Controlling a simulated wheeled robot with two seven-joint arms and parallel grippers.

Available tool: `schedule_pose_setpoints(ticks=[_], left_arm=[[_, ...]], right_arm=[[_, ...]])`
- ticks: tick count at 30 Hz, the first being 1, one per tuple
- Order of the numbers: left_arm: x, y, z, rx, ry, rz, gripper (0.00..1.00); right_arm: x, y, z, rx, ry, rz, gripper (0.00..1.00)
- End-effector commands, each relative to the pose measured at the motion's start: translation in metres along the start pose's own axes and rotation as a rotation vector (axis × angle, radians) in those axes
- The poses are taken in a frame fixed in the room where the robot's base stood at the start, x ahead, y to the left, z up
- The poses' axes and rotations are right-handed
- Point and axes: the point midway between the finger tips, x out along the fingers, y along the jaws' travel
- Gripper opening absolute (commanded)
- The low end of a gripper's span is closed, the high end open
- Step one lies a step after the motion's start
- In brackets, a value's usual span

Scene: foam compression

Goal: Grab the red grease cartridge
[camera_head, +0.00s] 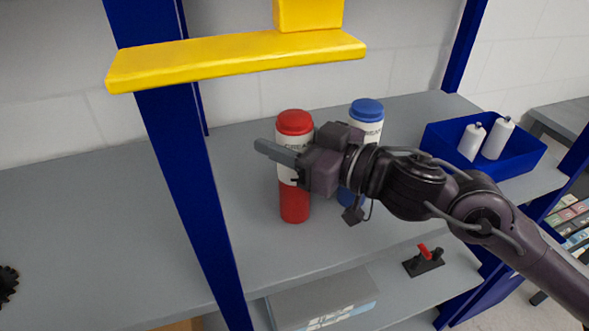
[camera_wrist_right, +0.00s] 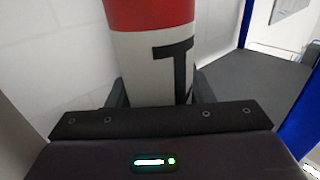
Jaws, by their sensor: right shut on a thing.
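The red grease cartridge (camera_head: 294,125) stands upright on the grey shelf in the head view, with a red cap, a white label band and a red lower body. My right gripper (camera_head: 283,160) reaches in from the right and is shut on it around the white band. In the right wrist view the cartridge (camera_wrist_right: 150,50) stands between the two fingers of my right gripper (camera_wrist_right: 160,95), with its red top and a black letter showing. The gripper hides part of the label. My left gripper is not in view.
A blue-capped cartridge (camera_head: 367,115) stands just right, partly behind my right arm. A blue bin (camera_head: 445,140) with two white bottles stands farther right. A blue post (camera_head: 185,170) and yellow shelf piece (camera_head: 235,58) are at the left. The shelf (camera_head: 80,220) is mostly clear there.

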Motion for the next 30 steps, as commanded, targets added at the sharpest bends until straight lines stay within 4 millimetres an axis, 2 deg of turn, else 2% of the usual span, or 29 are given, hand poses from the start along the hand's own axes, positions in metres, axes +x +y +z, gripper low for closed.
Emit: schedule_pose_setpoints(ticks=[1, 5, 17, 23, 30], left_arm=[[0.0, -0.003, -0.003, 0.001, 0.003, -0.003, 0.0], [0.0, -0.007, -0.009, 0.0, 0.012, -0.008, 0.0], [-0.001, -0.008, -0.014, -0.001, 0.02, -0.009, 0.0], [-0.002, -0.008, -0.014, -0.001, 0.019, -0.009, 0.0], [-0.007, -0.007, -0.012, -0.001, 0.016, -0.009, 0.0]], right_arm=[[0.0, 0.0, 0.003, 0.001, -0.006, 0.0, 0.16], [0.0, 0.0, 0.003, 0.002, -0.007, 0.0, 0.0], [0.0, 0.0, -0.002, 0.0, -0.003, 0.0, 0.0], [0.0, 0.0, -0.023, -0.004, 0.001, -0.001, 0.0], [0.0, 0.0, -0.068, -0.004, 0.005, 0.0, 0.0]])
